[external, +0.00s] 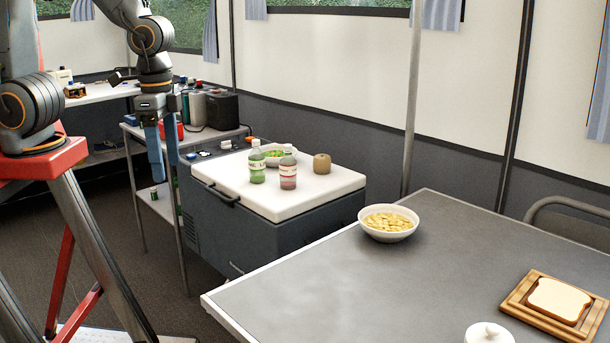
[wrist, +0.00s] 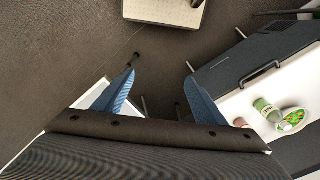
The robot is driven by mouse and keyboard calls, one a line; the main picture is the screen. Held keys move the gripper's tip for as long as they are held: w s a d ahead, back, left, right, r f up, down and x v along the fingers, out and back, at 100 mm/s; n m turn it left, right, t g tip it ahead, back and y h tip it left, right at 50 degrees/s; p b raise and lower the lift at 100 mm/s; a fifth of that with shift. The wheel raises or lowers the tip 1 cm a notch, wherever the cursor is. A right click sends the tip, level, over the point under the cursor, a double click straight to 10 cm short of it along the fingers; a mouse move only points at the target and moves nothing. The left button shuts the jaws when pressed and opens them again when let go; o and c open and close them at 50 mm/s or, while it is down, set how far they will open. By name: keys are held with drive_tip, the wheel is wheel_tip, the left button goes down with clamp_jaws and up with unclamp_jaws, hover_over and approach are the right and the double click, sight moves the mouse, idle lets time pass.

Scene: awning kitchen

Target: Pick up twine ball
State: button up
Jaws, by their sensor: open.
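The twine ball (external: 322,162) is a small brown roll standing on the white lid of the cooler (external: 262,205), at the right rear of the lid. I cannot make it out in the wrist view. My gripper (external: 163,160) is to the left of the cooler in the external view, pointing down, well apart from the ball. Its blue fingers are spread and empty, as the wrist view also shows (wrist: 158,95).
A green bottle (external: 257,163), a reddish bottle (external: 288,168) and a bowl of green food (external: 272,154) stand on the lid left of the ball. A grey table (external: 390,275) with a bowl of yellow food (external: 388,222) is in front. A pole (external: 411,110) rises behind.

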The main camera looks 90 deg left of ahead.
drive_tip(key=w+a+r+n+y+b, duration=0.1)
drive_tip(key=w+a+r+n, duration=0.15)
drive_tip(key=w+a, duration=0.7)
drive_tip(key=n+t+y+b, duration=0.2)
drive_tip(key=n+y+b, duration=0.25)
drive_tip(key=n, duration=0.65)
hover_over(321, 157)
drive_tip(key=s+d+p, duration=0.1)
drive_tip(key=d, duration=0.3)
wheel_tip(321, 157, down, 14)
drive_tip(key=shift+w+a+f+y, duration=0.1)
drive_tip(key=shift+a+f, duration=0.15)
drive_tip(key=shift+f, duration=0.2)
drive_tip(key=shift+a+f+y, duration=0.15)
drive_tip(key=shift+a+f, duration=0.1)
drive_tip(key=shift+f, duration=0.25)
drive_tip(key=shift+w+a+f+y, duration=0.1)
drive_tip(key=shift+a+f, duration=0.15)
drive_tip(key=shift+f, duration=0.2)
drive_tip(key=shift+a+p+x, duration=0.15)
drive_tip(key=shift+p+x, duration=0.35)
drive_tip(key=shift+x, duration=0.75)
drive_tip(key=shift+a+p+x, duration=0.15)
drive_tip(key=shift+p+x, duration=0.35)
drive_tip(key=shift+x, duration=0.8)
drive_tip(key=shift+r, duration=0.2)
drive_tip(key=c, duration=1.1)
